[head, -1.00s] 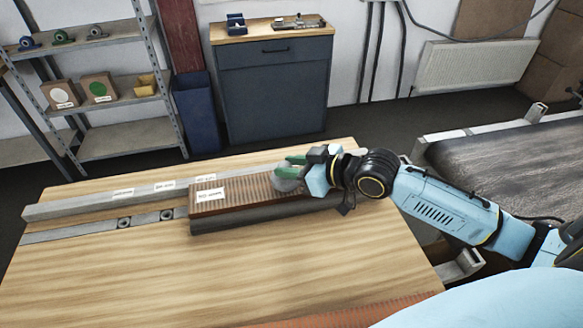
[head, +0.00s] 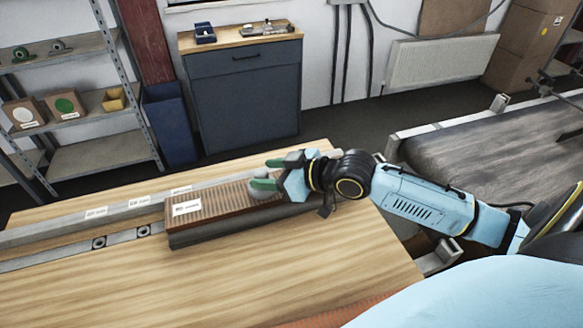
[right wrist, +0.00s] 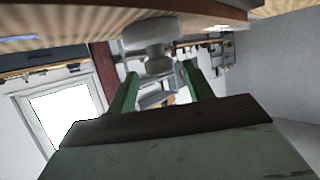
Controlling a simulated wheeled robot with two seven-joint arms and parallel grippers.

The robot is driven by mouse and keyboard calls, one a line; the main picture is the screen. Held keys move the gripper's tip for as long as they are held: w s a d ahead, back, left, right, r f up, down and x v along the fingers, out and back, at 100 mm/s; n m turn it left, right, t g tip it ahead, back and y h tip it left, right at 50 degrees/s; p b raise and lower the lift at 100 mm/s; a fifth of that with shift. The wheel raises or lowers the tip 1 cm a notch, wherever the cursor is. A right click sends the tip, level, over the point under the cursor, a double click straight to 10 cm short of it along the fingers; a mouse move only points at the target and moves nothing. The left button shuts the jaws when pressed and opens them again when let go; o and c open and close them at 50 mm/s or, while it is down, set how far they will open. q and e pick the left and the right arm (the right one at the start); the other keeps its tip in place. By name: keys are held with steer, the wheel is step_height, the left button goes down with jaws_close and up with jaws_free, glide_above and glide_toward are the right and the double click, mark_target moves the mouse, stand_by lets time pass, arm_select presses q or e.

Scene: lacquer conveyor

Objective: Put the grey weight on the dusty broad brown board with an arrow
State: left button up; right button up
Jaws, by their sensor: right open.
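The grey weight (head: 262,195), rounded with a narrower neck and knob, stands on the right end of a ribbed brown board (head: 222,196) on the table. The board has a white label at its left end; I cannot make out an arrow or dust. My right gripper (head: 269,173) is open at the weight, its green fingers on either side of the knob. In the right wrist view, the weight (right wrist: 150,38) appears upside down between and beyond the spread fingers (right wrist: 161,74). Contact with the fingers cannot be told. My left gripper is not in view.
Grey rails (head: 92,228) with small labels run along the wooden table (head: 220,275) to the left. An orange-brown ribbed piece (head: 335,319) shows at the bottom edge. A conveyor (head: 490,150) stands at right. The front middle of the table is clear.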

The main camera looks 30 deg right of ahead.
steer(key=p+v, duration=0.1)
steer(key=v, duration=1)
steer(key=shift+s+d+p, duration=0.15)
steer(key=shift+p, duration=0.2)
steer(key=shift+r, duration=0.1)
